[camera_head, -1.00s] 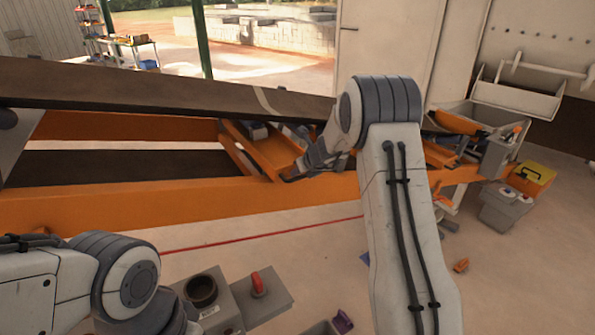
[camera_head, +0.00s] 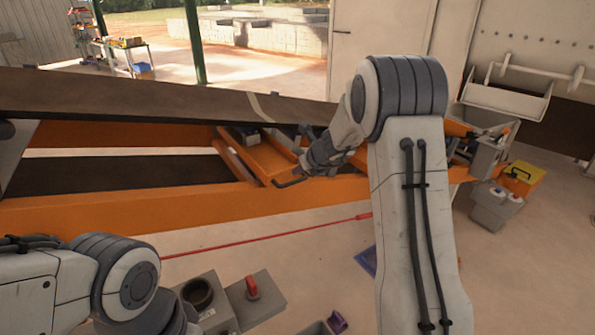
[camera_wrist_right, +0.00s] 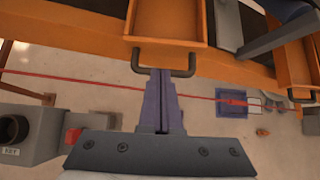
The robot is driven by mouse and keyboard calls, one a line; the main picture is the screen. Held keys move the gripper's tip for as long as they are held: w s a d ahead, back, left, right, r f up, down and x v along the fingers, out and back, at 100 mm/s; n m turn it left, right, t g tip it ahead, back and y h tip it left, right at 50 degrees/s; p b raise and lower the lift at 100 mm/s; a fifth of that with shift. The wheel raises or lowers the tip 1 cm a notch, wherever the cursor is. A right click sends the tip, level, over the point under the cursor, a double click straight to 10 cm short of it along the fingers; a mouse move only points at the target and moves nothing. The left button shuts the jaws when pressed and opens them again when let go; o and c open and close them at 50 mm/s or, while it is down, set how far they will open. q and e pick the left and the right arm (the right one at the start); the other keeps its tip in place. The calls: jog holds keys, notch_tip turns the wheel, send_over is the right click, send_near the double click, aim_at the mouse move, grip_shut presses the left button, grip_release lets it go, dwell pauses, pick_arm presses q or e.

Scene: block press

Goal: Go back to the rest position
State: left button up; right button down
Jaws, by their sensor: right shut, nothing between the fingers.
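My right gripper (camera_head: 308,167) is at the front of an orange tray (camera_head: 262,160) with a dark handle (camera_head: 291,182). In the right wrist view, its shut, empty fingers (camera_wrist_right: 161,75) point at the tray (camera_wrist_right: 168,20) and overlap the middle of the handle (camera_wrist_right: 190,64). I cannot tell whether they touch it. My right arm rises across the right half of the head view. Part of my left arm shows at lower left; its gripper is out of view.
A sloping dark belt (camera_head: 130,97) on an orange frame (camera_head: 110,208) crosses behind my arms. A grey block with a round opening (camera_head: 198,292) and a red-handled piece (camera_head: 252,288) stand low in front. Grey and yellow bins (camera_head: 497,205) stand at right. Open floor lies between.

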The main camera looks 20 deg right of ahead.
jog(key=s+a+f+n+g+y+b, duration=0.25)
jog(key=s+a+n+g+b, duration=0.4)
jog(key=s+a+n, duration=1.65)
jog(key=s+f+n+g+h+b, duration=0.1)
jog(key=s+f+n+b, duration=0.1)
jog(key=s+n, duration=0.7)
jog(key=s+f+n+g+h+b, duration=0.1)
jog(key=s+f+n+h+b, duration=0.1)
jog(key=s+n, duration=0.7)
notch_tip(320, 180, down, 3)
jog(key=s+b, duration=0.1)
jog(key=s, duration=0.1)
jog(key=shift+s, duration=0.35)
jog(key=shift+d+r, duration=0.1)
